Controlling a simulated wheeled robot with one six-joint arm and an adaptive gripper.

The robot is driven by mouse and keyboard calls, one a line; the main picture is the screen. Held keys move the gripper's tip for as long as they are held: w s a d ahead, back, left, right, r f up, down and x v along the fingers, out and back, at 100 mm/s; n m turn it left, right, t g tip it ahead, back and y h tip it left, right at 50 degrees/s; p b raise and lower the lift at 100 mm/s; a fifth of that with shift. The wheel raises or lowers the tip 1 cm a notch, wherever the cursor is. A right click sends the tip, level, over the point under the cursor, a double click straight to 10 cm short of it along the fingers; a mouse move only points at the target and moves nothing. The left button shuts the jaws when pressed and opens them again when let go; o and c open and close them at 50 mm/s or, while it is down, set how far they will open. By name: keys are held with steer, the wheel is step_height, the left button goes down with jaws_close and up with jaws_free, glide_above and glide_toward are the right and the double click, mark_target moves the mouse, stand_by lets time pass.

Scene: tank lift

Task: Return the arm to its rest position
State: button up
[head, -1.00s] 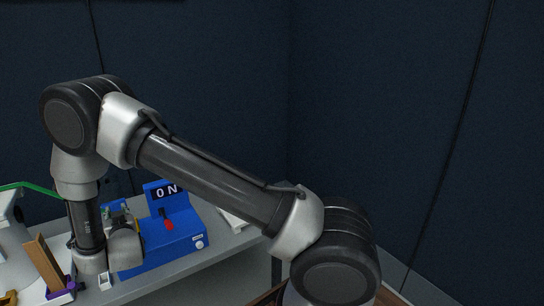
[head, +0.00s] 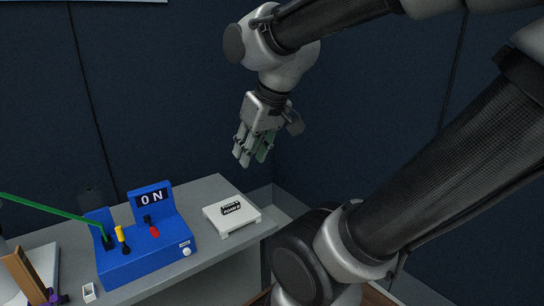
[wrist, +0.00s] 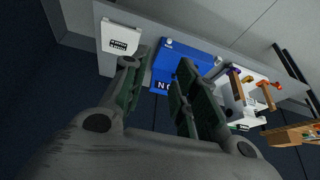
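My arm is raised, and its dark upper link (head: 430,165) crosses the right side of the head view. My gripper (head: 252,159) hangs fingers down in the air, above and behind the right part of the grey table. In the wrist view its green-padded fingers (wrist: 157,78) stand apart with nothing between them, so it is open and empty. The blue box (head: 150,256) with an "ON" sign (head: 153,197) stands on the table, left of my gripper and apart from it.
A white labelled block (head: 232,214) sits at the table's right end. A green rod (head: 50,209) reaches the blue box from the left. A brown wooden piece (head: 25,276) and a small white holder (head: 89,292) are at front left. Dark walls stand behind.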

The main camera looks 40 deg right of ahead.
steer(key=shift+g+h, duration=0.3)
steer(key=shift+g, duration=0.2)
steer(key=s, duration=0.1)
steer(key=s+d, duration=0.1)
steer(key=s, duration=0.1)
steer(key=s+d, duration=0.1)
steer(key=s, duration=0.1)
steer(key=shift+f, duration=0.25)
stand_by(0.3)
